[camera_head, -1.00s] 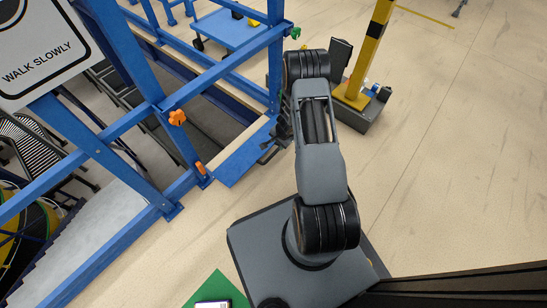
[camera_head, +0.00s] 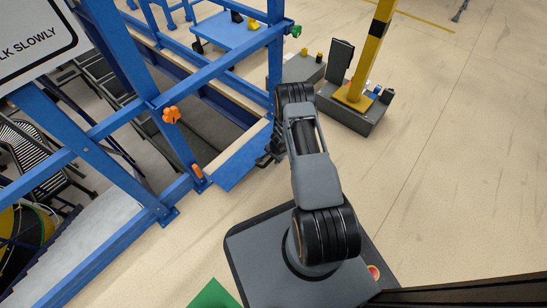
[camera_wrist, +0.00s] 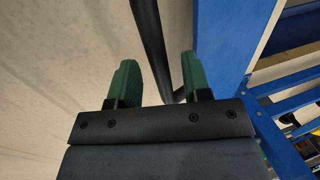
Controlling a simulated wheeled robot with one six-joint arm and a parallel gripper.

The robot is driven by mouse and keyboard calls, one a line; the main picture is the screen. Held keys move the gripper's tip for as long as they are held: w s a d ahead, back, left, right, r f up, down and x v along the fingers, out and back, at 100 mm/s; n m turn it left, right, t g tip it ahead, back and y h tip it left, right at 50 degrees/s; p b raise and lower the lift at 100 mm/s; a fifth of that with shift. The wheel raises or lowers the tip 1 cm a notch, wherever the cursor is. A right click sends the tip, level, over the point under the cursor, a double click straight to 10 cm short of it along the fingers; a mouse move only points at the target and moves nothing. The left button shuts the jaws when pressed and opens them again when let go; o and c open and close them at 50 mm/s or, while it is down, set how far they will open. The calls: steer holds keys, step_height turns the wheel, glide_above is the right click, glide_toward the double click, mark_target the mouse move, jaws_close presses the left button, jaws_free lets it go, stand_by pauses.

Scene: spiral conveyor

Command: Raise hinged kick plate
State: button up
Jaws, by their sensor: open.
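The kick plate looks to be the low blue panel (camera_head: 238,162) between the frame posts near the floor; its exact tilt is hard to tell. My gripper (camera_head: 268,158) is at the panel's right end, small and dark in the head view, partly hidden by my arm. In the wrist view my gripper (camera_wrist: 160,82) has two green fingers spread apart. A black bar handle (camera_wrist: 152,38) runs between them, closer to the right finger, with gaps visible. The blue panel (camera_wrist: 222,40) stands just right of the fingers. Contact with the bar cannot be told.
A blue frame post (camera_head: 275,60) rises close behind my gripper. Orange knobs (camera_head: 172,115) sit on the frame at left. A yellow post (camera_head: 372,55) on a dark base (camera_head: 355,118) stands to the right. The floor (camera_head: 450,180) at right is clear.

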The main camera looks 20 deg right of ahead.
steer(key=shift+c, duration=0.2)
jaws_close()
stand_by(0.4)
